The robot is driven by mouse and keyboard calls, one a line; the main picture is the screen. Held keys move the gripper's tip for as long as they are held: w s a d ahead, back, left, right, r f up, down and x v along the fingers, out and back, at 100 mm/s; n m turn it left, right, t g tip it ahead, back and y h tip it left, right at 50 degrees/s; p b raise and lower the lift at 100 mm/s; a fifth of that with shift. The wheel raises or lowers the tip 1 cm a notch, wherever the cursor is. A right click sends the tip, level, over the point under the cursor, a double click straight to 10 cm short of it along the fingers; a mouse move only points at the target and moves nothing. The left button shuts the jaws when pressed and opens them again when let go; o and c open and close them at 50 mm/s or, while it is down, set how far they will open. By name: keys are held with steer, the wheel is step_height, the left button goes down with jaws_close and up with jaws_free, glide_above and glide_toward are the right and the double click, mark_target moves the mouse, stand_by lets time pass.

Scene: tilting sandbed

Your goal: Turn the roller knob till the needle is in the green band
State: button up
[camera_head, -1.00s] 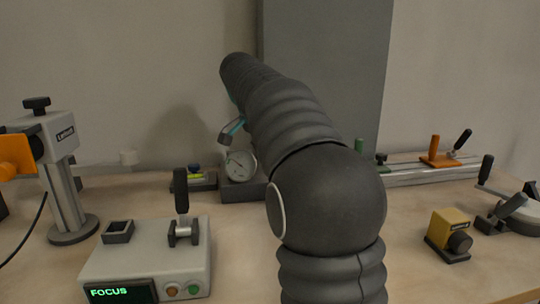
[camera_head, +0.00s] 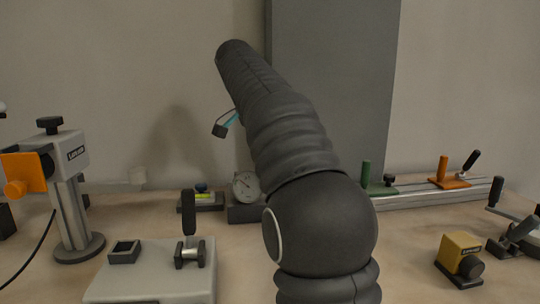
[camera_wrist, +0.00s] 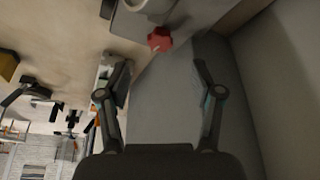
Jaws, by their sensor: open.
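A round white dial gauge (camera_head: 246,187) with a thin dark needle stands on a dark block at the back, left of my arm. Its bands are too small to tell. In the wrist view a red lobed knob (camera_wrist: 159,39) shows at the top, beyond the fingertips and apart from them; I cannot tell whether it is the roller knob. My gripper (camera_wrist: 160,85) is open, with nothing between its fingers. In the head view my arm hides most of it, and one finger shows above the gauge.
A grey box with a black lever (camera_head: 189,212) stands at front left, by a grey stand with an orange part (camera_head: 24,172). A rail with an orange clamp (camera_head: 449,180) runs along the back right. A yellow block (camera_head: 459,256) sits at the right. A tall grey panel (camera_head: 330,70) rises behind my arm.

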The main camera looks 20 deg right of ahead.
steer(key=s+d+r+n+t+y, duration=0.1)
steer(key=s+d+r+n+y, duration=0.25)
steer(key=s+d, duration=0.45)
steer(key=w+a+r+n+t+y, duration=0.2)
steer(key=w+a+n, duration=0.1)
steer(key=n, duration=1.2)
steer(key=shift+m, duration=0.25)
steer(key=x, duration=1.3)
steer(key=shift+w+d+f, duration=0.1)
steer(key=shift+w+f, duration=0.05)
steer(key=shift+w, duration=0.1)
